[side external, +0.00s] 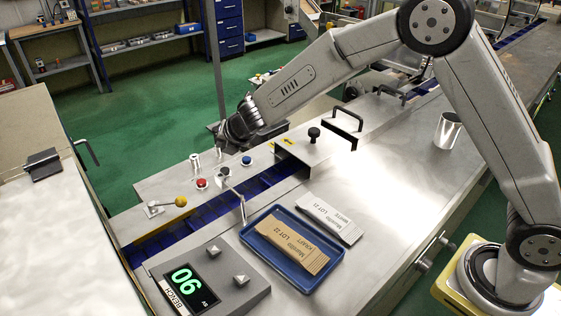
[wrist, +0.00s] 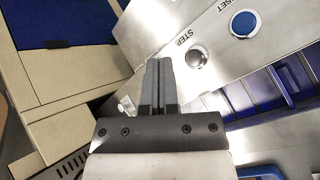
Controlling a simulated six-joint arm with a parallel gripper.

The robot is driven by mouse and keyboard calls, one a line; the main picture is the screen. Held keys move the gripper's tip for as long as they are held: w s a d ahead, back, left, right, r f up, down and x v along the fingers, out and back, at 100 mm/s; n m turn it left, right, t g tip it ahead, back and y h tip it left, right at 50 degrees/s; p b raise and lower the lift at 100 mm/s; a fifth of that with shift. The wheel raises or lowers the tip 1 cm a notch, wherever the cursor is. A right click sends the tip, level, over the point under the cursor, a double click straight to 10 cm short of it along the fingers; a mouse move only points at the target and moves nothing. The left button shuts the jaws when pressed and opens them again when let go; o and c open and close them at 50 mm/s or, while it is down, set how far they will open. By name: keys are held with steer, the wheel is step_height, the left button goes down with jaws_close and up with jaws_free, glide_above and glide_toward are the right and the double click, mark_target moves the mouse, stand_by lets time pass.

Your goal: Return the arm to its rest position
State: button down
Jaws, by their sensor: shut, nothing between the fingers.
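My gripper (wrist: 158,82) shows in the wrist view with its two grey fingers together and nothing between them. In the side view my arm reaches from its base at the right across to the left. The dark wrist end hangs over the far side of the bench, above the button panel, and the fingertips are hard to make out there. A blue button (wrist: 243,23) is farther up and right. No contact with either button is visible.
A blue tray (side external: 245,238) holds a brown kraft packet (side external: 291,243). A white packet (side external: 328,218) lies beside it. A box with a lit green display (side external: 185,281) stands at the front. A metal hood with a black knob (side external: 314,133) spans the blue conveyor. A metal cup (side external: 447,130) stands right.

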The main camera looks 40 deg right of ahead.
steer(key=s+d+m+g, duration=0.1)
steer(key=s+d+m, duration=0.3)
steer(key=s+m, duration=0.3)
steer(key=s+d+m+g+h, duration=0.1)
steer(key=s+d+m+g, duration=0.1)
steer(key=s+d+m, duration=0.3)
steer(key=s+d+m+g, duration=0.2)
steer(key=s+d+m, duration=0.2)
steer(key=s+m, duration=0.5)
steer(key=shift+s+d+f+h, duration=0.1)
steer(key=shift+s+f+h, duration=0.1)
steer(key=shift+s, duration=0.35)
steer(key=shift+s+d+f+h, duration=0.1)
steer(key=shift+s+f, duration=0.1)
steer(key=shift+s, duration=0.3)
steer(key=s+m, duration=0.2)
steer(key=s+m+g, duration=0.1)
steer(key=s+m, duration=0.1)
steer(key=s, duration=0.1)
steer(key=s+f+m, duration=0.1)
steer(key=s+m, duration=0.1)
steer(key=s, duration=0.1)
steer(key=shift+s+d+f+m+g+y, duration=0.1)
steer(key=shift+d+m+g+y, duration=0.2)
steer(key=shift+m+y, duration=0.1)
